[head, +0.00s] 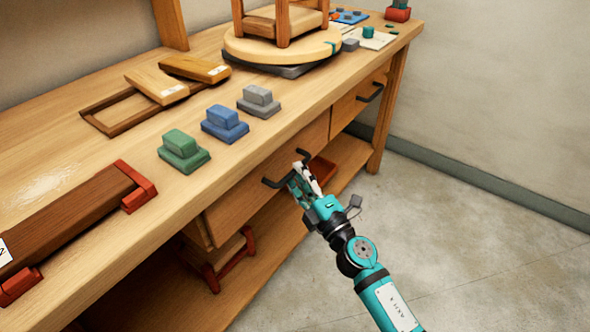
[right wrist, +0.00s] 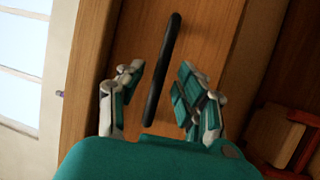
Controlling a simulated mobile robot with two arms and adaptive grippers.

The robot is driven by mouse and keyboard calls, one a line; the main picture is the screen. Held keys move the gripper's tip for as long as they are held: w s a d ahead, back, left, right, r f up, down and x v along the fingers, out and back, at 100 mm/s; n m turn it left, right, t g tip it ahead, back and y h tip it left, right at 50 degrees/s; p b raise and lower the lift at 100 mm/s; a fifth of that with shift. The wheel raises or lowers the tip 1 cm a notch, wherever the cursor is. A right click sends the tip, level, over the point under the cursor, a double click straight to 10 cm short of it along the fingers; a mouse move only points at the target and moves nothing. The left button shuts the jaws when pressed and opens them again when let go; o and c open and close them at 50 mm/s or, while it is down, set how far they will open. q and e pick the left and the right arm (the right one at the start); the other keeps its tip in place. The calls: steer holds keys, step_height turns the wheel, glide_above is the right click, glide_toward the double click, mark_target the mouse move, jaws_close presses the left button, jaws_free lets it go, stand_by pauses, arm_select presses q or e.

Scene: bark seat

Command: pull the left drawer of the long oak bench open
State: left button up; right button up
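The long oak bench (head: 268,140) runs diagonally across the head view. Its left drawer (head: 238,208) has a plain wooden front and a dark bar handle (head: 270,183). I cannot tell whether this drawer stands slightly out or is fully shut. My right gripper (head: 303,180) is at the handle and partly hides it. In the right wrist view, the handle (right wrist: 163,70) lies in the gap between the open fingers of the gripper (right wrist: 160,98), with space visible on both sides. My left gripper is not in view.
The right drawer (head: 358,100) looks shut. Green (head: 183,152), blue (head: 224,124) and grey blocks (head: 258,101) sit on the benchtop near its front edge. A red bin (head: 322,168) is on the lower shelf. The concrete floor (head: 460,240) in front is clear.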

steer(key=shift+x, duration=1.1)
jaws_close()
